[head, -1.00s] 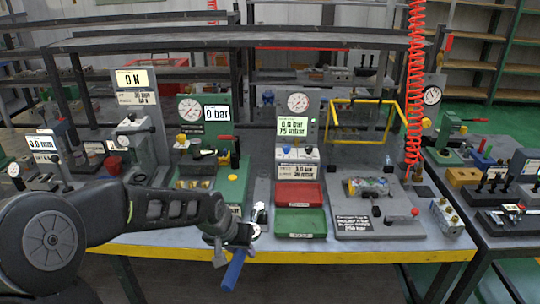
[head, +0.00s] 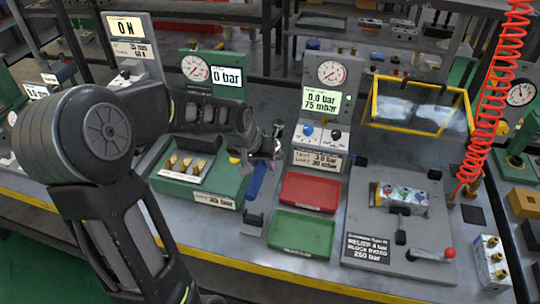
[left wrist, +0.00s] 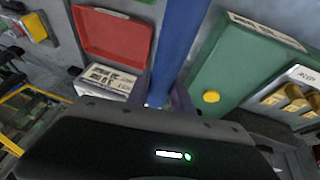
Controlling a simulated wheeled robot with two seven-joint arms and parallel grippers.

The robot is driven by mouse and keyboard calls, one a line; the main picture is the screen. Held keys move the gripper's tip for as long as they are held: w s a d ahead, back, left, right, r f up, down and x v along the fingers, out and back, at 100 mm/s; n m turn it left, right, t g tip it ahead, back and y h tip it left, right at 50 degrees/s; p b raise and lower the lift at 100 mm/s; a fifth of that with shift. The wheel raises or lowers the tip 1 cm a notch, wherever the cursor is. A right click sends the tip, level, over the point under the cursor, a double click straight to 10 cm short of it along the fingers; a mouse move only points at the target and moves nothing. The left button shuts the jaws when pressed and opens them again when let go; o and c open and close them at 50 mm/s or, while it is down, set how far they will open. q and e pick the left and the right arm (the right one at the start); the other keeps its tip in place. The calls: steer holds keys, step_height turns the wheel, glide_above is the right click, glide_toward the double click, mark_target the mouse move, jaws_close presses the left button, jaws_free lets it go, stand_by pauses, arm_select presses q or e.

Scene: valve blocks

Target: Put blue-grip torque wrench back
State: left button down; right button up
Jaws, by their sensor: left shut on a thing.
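The blue-grip torque wrench (head: 257,180) is held in my left gripper (head: 266,155). Its blue handle points down toward the bench, between the green fixture and the trays. In the left wrist view the blue handle (left wrist: 180,42) runs up from between the shut fingers (left wrist: 160,97). The wrench's head end is mostly hidden by my gripper. A small dark bracket (head: 253,221) stands on the bench below the handle, left of the green tray. My right gripper is not in view.
A red tray (head: 308,191) and a green tray (head: 301,233) lie right of the wrench. A green fixture (head: 205,186) with brass parts is to the left. A gauge panel (head: 328,100) stands behind. A valve block fixture (head: 402,225) and red coiled hose (head: 489,110) are farther right.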

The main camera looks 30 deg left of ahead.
arm_select(q)
steer(key=shift+s+r, duration=0.1)
steer(key=shift+r, duration=0.05)
steer(key=shift+b, duration=0.3)
steer(key=shift+f, duration=0.35)
steer(key=shift+f+b, duration=2.1)
steer(key=shift+f, duration=0.1)
